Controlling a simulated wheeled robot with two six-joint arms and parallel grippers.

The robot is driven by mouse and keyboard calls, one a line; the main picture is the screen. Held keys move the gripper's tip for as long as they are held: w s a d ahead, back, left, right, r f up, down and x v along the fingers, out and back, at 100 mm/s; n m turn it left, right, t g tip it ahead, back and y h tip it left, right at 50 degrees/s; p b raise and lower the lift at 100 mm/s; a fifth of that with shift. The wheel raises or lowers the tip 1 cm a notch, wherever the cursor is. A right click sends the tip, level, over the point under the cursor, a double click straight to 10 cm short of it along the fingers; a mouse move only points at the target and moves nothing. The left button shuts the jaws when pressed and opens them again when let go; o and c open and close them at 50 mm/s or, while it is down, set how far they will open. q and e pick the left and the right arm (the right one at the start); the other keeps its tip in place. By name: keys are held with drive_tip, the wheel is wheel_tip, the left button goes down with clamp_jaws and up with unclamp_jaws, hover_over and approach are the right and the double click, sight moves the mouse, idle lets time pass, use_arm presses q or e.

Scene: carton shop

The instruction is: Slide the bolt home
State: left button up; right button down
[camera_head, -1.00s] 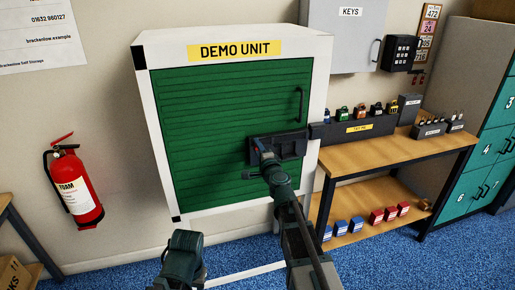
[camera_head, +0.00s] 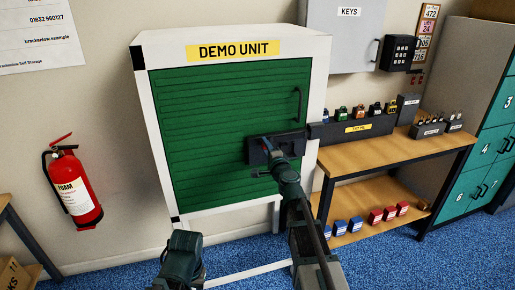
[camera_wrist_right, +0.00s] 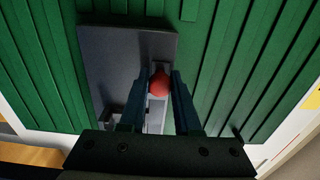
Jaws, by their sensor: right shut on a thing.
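A dark bolt plate (camera_head: 296,138) sits on the right edge of the green door (camera_head: 215,110) of the demo unit (camera_head: 156,150). In the right wrist view the bolt plate (camera_wrist_right: 125,50) looks grey, with a red knob (camera_wrist_right: 158,84) in front of it. My right gripper (camera_head: 267,146) is at the plate and hides much of the bolt. In the wrist view my right gripper (camera_wrist_right: 160,80) has its two fingers closed on either side of the knob. The bolt's end and its keeper are hard to make out.
A bench (camera_head: 400,151) with a padlock rack (camera_head: 352,131) stands close to the right of the unit. A door handle (camera_head: 297,104) is above the bolt. A fire extinguisher (camera_head: 76,188) hangs at the left. Blue floor lies in front.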

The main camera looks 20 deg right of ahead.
drive_tip(key=shift+d, duration=0.5)
drive_tip(key=c, duration=0.6)
unclamp_jaws()
drive_tip(key=shift+d, duration=0.15)
